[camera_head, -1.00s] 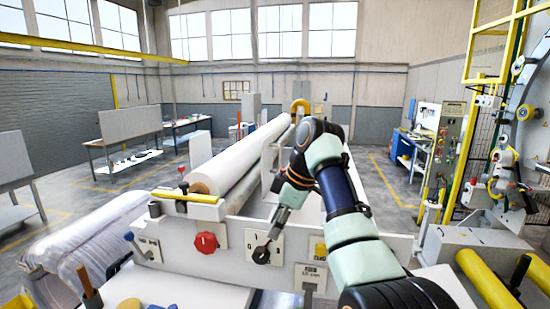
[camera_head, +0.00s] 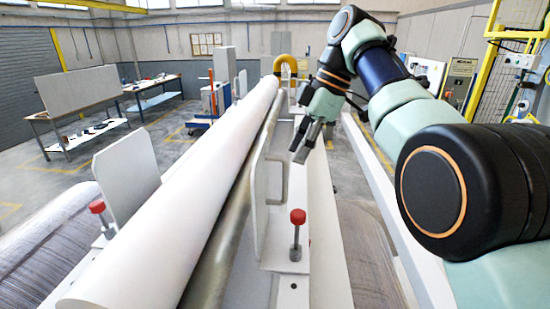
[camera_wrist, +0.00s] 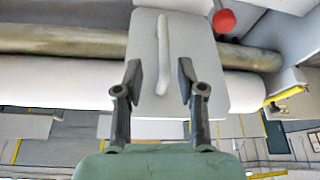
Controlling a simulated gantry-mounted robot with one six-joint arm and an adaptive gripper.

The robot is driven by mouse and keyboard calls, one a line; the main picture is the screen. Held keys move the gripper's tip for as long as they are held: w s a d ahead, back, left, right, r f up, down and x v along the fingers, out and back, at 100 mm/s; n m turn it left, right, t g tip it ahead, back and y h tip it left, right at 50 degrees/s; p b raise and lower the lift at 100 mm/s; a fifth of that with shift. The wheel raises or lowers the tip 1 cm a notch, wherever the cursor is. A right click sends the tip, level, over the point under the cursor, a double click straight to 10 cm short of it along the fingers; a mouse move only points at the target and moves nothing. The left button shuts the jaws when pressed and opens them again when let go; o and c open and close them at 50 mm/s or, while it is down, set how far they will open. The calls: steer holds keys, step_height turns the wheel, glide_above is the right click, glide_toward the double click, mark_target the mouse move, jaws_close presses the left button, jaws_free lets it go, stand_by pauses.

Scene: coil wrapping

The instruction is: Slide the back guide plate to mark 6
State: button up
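A pale upright guide plate (camera_head: 268,190) with a bar handle (camera_head: 284,182) stands right of the white roll in the head view. A red knob (camera_head: 298,217) stands at its near foot. I cannot tell for certain that this is the back plate. My gripper (camera_head: 301,152) is on the plate's right side, near the handle. In the wrist view my gripper (camera_wrist: 159,75) is open and empty, facing the plate (camera_wrist: 210,65). The handle (camera_wrist: 162,50) lies between the lines of its two fingers, not clamped. No numbered mark is readable; mark 6 cannot be made out.
The long white roll (camera_head: 190,190) and a metal rod (camera_head: 225,225) run along the plate's left side. Another plate (camera_head: 125,175) with a red knob (camera_head: 97,206) stands left of the roll. A yellow curved part (camera_head: 286,63) is at the far end.

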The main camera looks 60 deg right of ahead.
mark_target(285, 198)
steer(key=b+x, duration=0.4)
steer(key=s+b+x, duration=0.1)
steer(key=b+x, duration=0.2)
steer(key=shift+w+a+f, duration=0.1)
steer(key=shift+a+f, duration=0.15)
steer(key=shift+w+a+f+b, duration=0.1)
steer(key=shift+w+f+b, duration=0.2)
steer(key=shift+f, duration=0.05)
steer(key=shift+r, duration=0.1)
jaws_close()
